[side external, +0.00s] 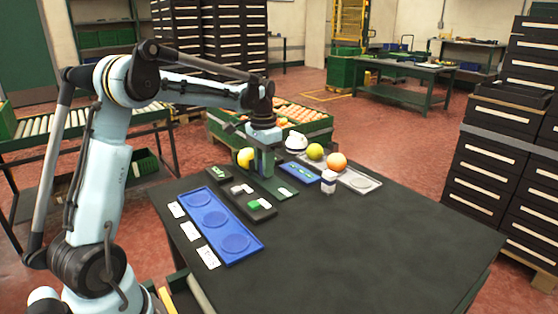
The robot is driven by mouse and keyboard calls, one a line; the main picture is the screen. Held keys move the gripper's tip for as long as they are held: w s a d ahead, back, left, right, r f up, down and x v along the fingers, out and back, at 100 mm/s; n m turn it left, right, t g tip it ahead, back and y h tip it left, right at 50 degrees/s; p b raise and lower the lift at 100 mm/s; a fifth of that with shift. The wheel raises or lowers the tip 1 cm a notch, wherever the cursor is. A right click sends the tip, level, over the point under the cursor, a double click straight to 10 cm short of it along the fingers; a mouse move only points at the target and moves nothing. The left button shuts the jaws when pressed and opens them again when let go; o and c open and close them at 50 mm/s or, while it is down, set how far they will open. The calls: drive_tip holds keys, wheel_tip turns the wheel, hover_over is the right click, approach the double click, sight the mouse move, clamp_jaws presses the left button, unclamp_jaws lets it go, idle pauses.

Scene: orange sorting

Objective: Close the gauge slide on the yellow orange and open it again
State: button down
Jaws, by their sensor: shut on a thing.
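My gripper (265,150) points down over the gauge, just right of the yellow orange. It is shut on what looks like the gauge's upright green slide (267,164). The fingertips are too small to make out clearly. I cannot tell whether the slide touches the orange.
A blue tray (251,250) with round recesses and white cards (191,231) lies in front. A dark block holder (264,214) stands beside it. Right of the gauge are a greenish orange (314,151), an orange fruit (337,161) and a white box (328,184). The table's right side is clear.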

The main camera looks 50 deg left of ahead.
drive_tip(key=d, duration=0.5)
drive_tip(key=shift+d, duration=0.2)
drive_tip(key=c, duration=1.2)
unclamp_jaws()
drive_tip(key=shift+d, duration=0.1)
drive_tip(key=shift+c, duration=0.2)
drive_tip(key=shift+r, duration=0.1)
wheel_tip(320, 180, up, 12)
drive_tip(key=s+d+f+t, duration=0.2)
drive_tip(key=s+d+f, duration=0.1)
drive_tip(key=s+d, duration=0.1)
drive_tip(key=s+d+f+t, duration=0.2)
drive_tip(key=s+d+f, duration=0.2)
drive_tip(key=d, duration=0.1)
drive_tip(key=s+d+f+t, duration=0.3)
drive_tip(key=s+d, duration=0.1)
drive_tip(key=s, duration=0.1)
drive_tip(key=shift+d+f, duration=0.15)
drive_tip(key=shift+d, duration=0.1)
